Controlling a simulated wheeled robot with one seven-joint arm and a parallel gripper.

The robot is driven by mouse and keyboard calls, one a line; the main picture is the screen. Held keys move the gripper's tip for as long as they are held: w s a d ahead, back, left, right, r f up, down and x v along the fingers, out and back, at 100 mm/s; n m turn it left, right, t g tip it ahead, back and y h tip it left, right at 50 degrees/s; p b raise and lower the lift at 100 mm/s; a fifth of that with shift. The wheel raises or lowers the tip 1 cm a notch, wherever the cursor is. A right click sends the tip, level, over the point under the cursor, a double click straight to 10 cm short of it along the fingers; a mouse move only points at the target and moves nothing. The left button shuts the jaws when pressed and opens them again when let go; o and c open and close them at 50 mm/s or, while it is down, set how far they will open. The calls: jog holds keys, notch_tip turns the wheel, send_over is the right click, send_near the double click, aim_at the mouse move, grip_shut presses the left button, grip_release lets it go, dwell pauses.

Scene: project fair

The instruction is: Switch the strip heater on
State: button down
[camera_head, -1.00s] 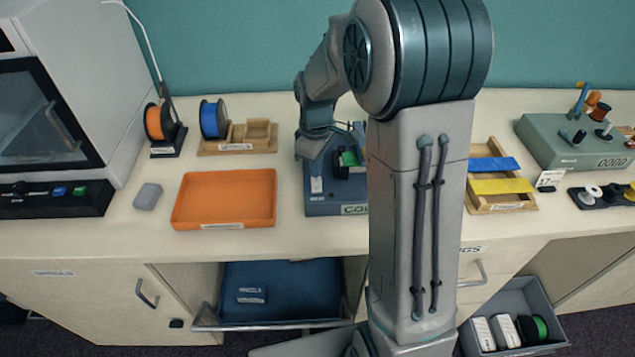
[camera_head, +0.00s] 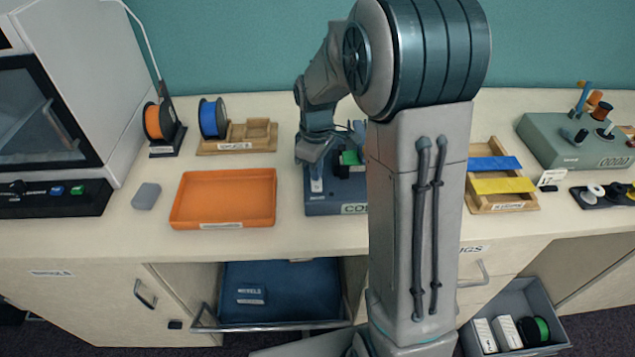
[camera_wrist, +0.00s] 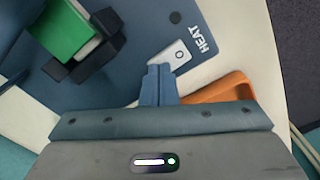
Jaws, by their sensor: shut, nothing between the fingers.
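A blue-grey device (camera_head: 335,205) stands on the bench behind my arm. Its front label starts with "CO" and the rest is hidden. In the wrist view its top (camera_wrist: 130,35) carries a white switch plate (camera_wrist: 181,54) with a round mark, the word "HEAT" beside it, and a dark round spot (camera_wrist: 175,17), perhaps a lamp, which looks unlit. A green block (camera_wrist: 65,35) sits in a black holder on it. My gripper (camera_wrist: 158,72) is shut and empty, its fingertips at the near edge of the switch plate; I cannot tell whether they touch. It also shows in the head view (camera_head: 317,168).
An orange tray (camera_head: 224,225) lies left of the device, with a grey block (camera_head: 146,196) beyond it. A wooden tray (camera_head: 507,206) with blue and yellow strips is on the right. An open blue drawer (camera_head: 285,305) juts out below the bench.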

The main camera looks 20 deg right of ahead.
jog(key=shift+f, duration=0.3)
jog(key=shift+r, duration=0.1)
jog(key=shift+r+p, duration=2.35)
jog(key=shift+r, duration=1.05)
jog(key=s+r+m+t, duration=0.1)
jog(key=s+r+m, duration=0.4)
jog(key=s, duration=0.5)
jog(key=s+r+m+t, duration=0.2)
jog(key=s+r+m, duration=0.2)
jog(key=s, duration=0.7)
jog(key=shift+r+m+t, duration=0.3)
jog(key=shift+r+m, duration=0.1)
jog(key=shift+r, duration=0.15)
